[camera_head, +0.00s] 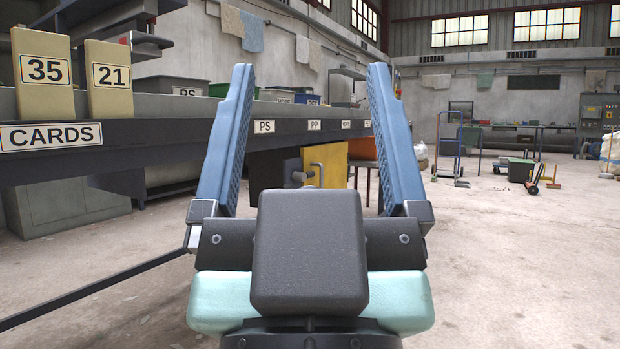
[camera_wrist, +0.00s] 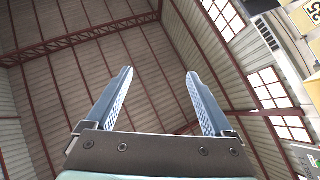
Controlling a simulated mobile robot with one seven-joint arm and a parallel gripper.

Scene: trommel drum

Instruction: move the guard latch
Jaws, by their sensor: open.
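My gripper (camera_head: 311,72) is in the middle of the head view, its two blue ridged fingers spread wide apart with nothing between them. It also shows open and empty in the wrist view (camera_wrist: 158,74), against the roof. Beyond it, between the fingers in the head view, a yellow panel (camera_head: 334,165) stands below the labelled bench edge. A small grey bent handle (camera_head: 318,174) shows in front of this panel, apart from the gripper. It may be the guard latch, but I cannot tell for sure. Its lower part is hidden behind my gripper's body.
A long bench (camera_head: 150,140) with a CARDS label runs along the left. Yellow blocks marked 35 (camera_head: 44,72) and 21 (camera_head: 109,78) stand on it. A blue hand truck (camera_head: 448,150) stands far right.

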